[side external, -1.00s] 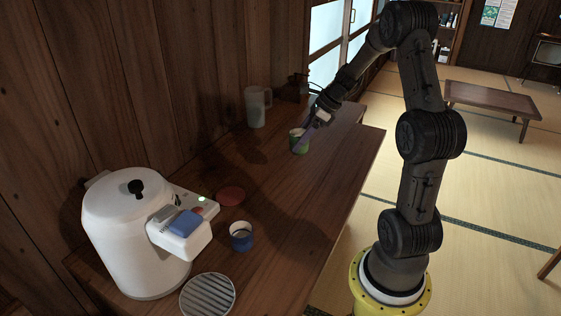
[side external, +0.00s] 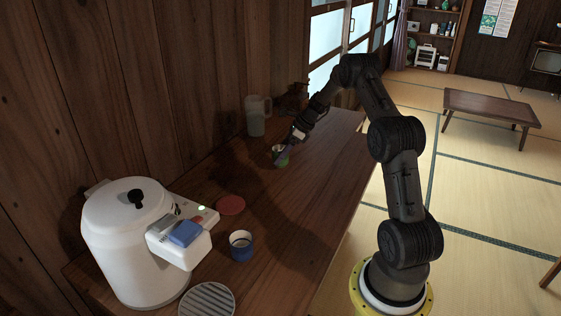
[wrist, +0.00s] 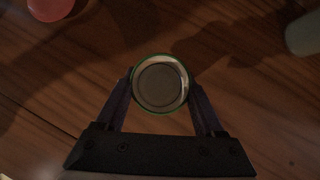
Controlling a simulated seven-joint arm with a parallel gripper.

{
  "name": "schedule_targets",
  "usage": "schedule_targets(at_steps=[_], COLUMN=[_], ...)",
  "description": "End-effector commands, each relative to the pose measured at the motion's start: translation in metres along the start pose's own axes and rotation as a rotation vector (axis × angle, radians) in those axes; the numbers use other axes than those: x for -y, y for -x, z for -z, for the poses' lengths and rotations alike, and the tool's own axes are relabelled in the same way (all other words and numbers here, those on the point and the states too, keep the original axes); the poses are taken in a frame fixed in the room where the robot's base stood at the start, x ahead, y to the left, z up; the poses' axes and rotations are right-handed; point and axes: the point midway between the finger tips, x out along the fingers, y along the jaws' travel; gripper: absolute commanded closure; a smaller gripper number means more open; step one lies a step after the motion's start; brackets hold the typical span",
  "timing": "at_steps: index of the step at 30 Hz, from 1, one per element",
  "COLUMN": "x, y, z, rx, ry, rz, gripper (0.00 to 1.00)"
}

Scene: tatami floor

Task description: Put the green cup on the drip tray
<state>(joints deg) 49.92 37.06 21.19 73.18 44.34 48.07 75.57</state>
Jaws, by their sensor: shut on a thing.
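The green cup (side external: 283,161) is between the fingers of my gripper (side external: 281,153) over the middle of the wooden counter. In the wrist view my gripper (wrist: 162,100) has a finger on each side of the round cup (wrist: 160,84), seen from above with its pale inside showing. My gripper is shut on the cup. I cannot tell whether the cup's base is clear of the counter. The drip tray (side external: 207,300) is a round grey slatted disc at the front, by the white dispenser, apart from the cup.
The white dispenser (side external: 128,250) stands at the left. A translucent jug (side external: 257,116) stands behind, near the wall. The counter's right side is clear.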

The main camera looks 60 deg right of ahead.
Motion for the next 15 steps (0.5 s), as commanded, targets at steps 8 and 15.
schedule_targets(at_steps=[8,15], x=[0.001,0.001], y=[-0.027,-0.027], z=[0.017,0.017], rx=[0.0,0.0], ry=[-0.001,0.0], rz=[-0.001,0.0], gripper=[0.89,0.89])
